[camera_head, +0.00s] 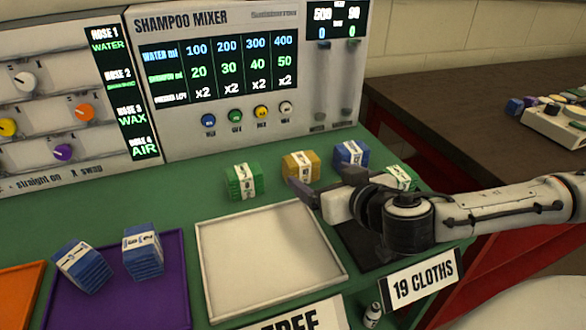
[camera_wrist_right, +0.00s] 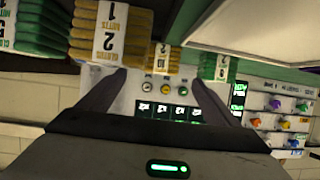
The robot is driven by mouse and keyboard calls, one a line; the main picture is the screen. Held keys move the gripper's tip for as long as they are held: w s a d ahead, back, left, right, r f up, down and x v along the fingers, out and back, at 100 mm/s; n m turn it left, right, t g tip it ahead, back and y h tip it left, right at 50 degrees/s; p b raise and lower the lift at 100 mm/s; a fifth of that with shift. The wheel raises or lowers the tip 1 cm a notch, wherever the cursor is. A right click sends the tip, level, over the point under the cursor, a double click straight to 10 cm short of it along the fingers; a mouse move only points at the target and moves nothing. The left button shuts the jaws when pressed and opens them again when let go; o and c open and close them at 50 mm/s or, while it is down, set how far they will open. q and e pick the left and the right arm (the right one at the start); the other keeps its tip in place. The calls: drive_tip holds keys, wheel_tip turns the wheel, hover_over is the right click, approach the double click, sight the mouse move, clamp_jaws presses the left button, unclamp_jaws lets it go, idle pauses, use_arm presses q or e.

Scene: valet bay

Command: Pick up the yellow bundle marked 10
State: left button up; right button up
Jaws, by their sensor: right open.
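A yellow bundle (camera_head: 300,166) with a white band stands at the back of the green counter, in front of the shampoo mixer; its number is too small to read in the head view. In the right wrist view a yellow bundle with a label that seems to read 10 (camera_wrist_right: 161,62) shows small between the finger ends. A nearer yellow bundle (camera_wrist_right: 108,32), its label seeming to read 2, is left of it. My right gripper (camera_head: 316,187) is open and empty, just in front of the row of bundles. My left gripper is out of view.
A green bundle (camera_head: 243,181) and a blue bundle (camera_head: 351,153) flank the yellow one; another green bundle (camera_head: 401,177) is behind my right arm. The white tray (camera_head: 270,250) is empty. The purple tray (camera_head: 120,300) holds two blue bundles. The mixer panel (camera_head: 230,140) rises behind.

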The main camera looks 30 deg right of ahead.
sight(304, 162)
drive_tip(key=x, duration=0.3)
drive_tip(key=shift+w, duration=0.2)
drive_tip(key=x, duration=0.2)
drive_tip(key=r+x, duration=0.1)
drive_tip(key=x, duration=0.1)
drive_tip(key=shift+w+f+p, duration=0.15)
drive_tip(key=shift+w+p, duration=0.2)
drive_tip(key=shift+w, duration=0.15)
drive_tip(key=shift+w+d+f, duration=0.15)
drive_tip(key=shift+w+f, duration=0.1)
drive_tip(key=shift+w, duration=0.2)
drive_tip(key=c, duration=1.2)
